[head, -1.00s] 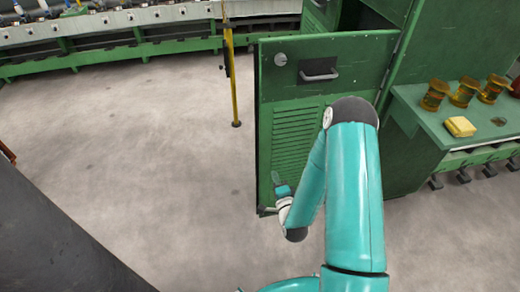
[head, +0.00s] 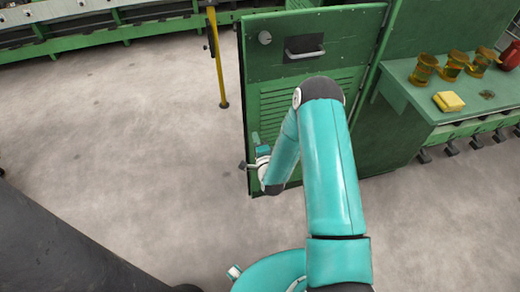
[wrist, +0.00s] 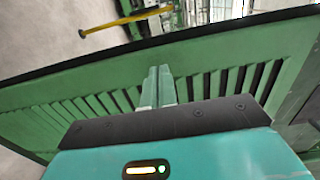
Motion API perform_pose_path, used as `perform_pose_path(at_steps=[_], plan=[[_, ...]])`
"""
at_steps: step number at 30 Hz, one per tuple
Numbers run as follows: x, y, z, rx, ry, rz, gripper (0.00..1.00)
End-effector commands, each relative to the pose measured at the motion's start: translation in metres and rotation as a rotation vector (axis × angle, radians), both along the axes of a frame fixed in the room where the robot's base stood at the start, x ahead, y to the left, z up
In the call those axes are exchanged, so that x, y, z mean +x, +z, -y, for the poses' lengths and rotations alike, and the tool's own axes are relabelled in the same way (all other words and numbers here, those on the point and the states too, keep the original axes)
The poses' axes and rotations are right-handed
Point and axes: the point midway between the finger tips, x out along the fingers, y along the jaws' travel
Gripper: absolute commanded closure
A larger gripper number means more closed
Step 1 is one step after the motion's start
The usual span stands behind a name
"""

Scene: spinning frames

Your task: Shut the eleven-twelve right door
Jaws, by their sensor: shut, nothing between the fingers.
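The green door (head: 285,75) stands open in the head view, hinged on the cabinet to its right, with a louvred panel, a handle (head: 305,53) and a round lock. My gripper (head: 256,140) is at the door's lower left, in front of the louvres near the free edge. In the wrist view the louvred door (wrist: 90,105) fills the middle, and my gripper's fingers (wrist: 158,85) are together, pointing at it with nothing between them. I cannot tell whether the fingertips touch the door. The cabinet opening behind the door is hidden.
A green bench (head: 410,88) at right carries several amber spools (head: 423,70), a yellow block (head: 448,101) and a red item (head: 511,57). A yellow post (head: 217,60) stands left of the door. A long green machine runs along the back.

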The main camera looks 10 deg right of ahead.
Motion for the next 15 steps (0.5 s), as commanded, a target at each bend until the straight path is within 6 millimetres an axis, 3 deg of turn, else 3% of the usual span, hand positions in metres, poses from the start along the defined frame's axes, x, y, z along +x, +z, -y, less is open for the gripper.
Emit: perform_pose_path(at_steps=[6, 15], plan=[[0.022, 0.000, 0.000, 0.000, 0.000, 0.001, 1.00], [0.024, 0.000, -0.001, 0.000, 0.000, 0.000, 1.00]])
